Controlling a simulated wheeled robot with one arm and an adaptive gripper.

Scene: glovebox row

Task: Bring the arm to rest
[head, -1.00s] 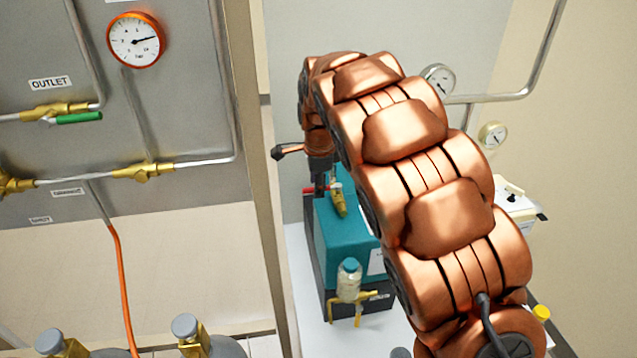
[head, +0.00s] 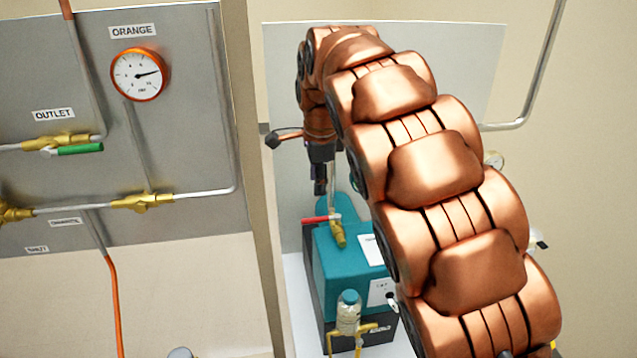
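My arm, copper-coloured and segmented, rises from the bottom right of the head view and bends over at the top. My gripper (head: 320,185) hangs at its end, pointing down, small and dark. It is above a teal pump box (head: 340,262) and its brass valve with a red handle (head: 318,219). A gap shows between the gripper tip and the red handle. The fingers are too small and dark to tell whether they are open or shut. My arm hides part of the back wall and the bench on the right.
A grey panel on the left carries an orange gauge (head: 140,75), brass valves and a green handle (head: 79,149). A small bottle (head: 349,312) is at the front of the teal box. A steel pipe (head: 545,65) runs along the right wall. An orange hose (head: 114,300) hangs below the panel.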

